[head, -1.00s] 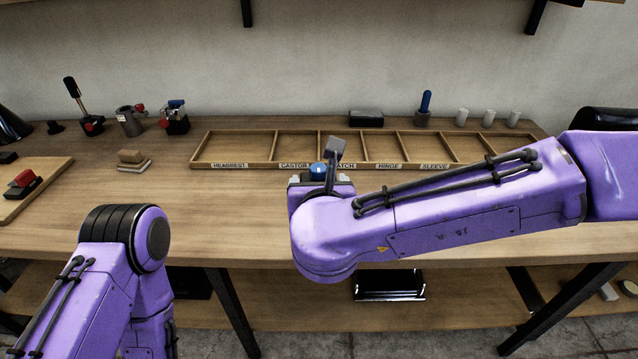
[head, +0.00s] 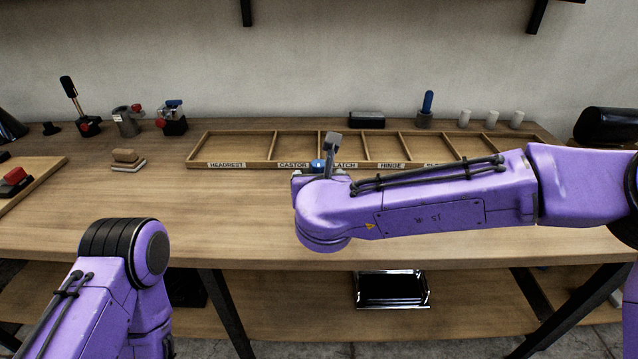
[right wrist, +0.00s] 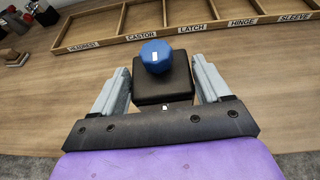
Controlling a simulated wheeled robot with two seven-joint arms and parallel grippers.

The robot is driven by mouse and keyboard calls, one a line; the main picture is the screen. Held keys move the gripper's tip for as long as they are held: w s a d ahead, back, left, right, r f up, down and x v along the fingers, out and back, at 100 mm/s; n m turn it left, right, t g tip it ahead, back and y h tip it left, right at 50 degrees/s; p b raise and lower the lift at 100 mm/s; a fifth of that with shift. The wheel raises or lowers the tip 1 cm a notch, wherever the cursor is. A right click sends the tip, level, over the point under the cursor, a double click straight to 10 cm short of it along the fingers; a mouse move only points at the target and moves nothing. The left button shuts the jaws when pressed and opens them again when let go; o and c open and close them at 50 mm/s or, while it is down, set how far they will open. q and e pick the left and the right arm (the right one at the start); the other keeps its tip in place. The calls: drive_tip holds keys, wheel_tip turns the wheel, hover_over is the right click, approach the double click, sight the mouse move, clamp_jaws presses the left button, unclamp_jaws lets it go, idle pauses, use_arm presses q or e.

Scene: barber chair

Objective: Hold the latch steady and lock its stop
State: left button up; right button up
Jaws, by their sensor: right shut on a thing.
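My right gripper (right wrist: 163,88) is shut on a black block with a blue faceted knob (right wrist: 156,57) on top. Its fingers lie along both sides of the block. In the head view the blue knob (head: 318,164) shows just past my right wrist, in front of the tray; the rest is mostly hidden. I cannot tell whether this is the latch, and no stop can be made out. A compartment labelled LATCH is in the wooden tray (head: 231,165). My left arm comes in at the lower left, but its gripper is out of view.
A blue and red device (head: 173,118), a grey cylinder with a red knob (head: 127,121) and a black lever (head: 69,88) stand at the back left. A brown block (head: 125,156) lies on a pale piece. The table's left middle is clear.

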drive_tip(key=shift+w+f+b, duration=0.7)
drive_tip(key=shift+w+f, duration=0.3)
drive_tip(key=shift+w, duration=0.25)
drive_tip(key=shift+w+f+b, duration=0.65)
drive_tip(key=shift+w+f, duration=0.4)
drive_tip(key=shift+w, duration=0.15)
drive_tip(key=shift+w+f+b, duration=0.7)
drive_tip(key=shift+w+f, duration=0.3)
drive_tip(key=shift+w, duration=0.25)
drive_tip(key=shift+f+b, duration=0.6)
drive_tip(key=shift+f, duration=0.05)
drive_tip(key=shift+s, duration=0.1)
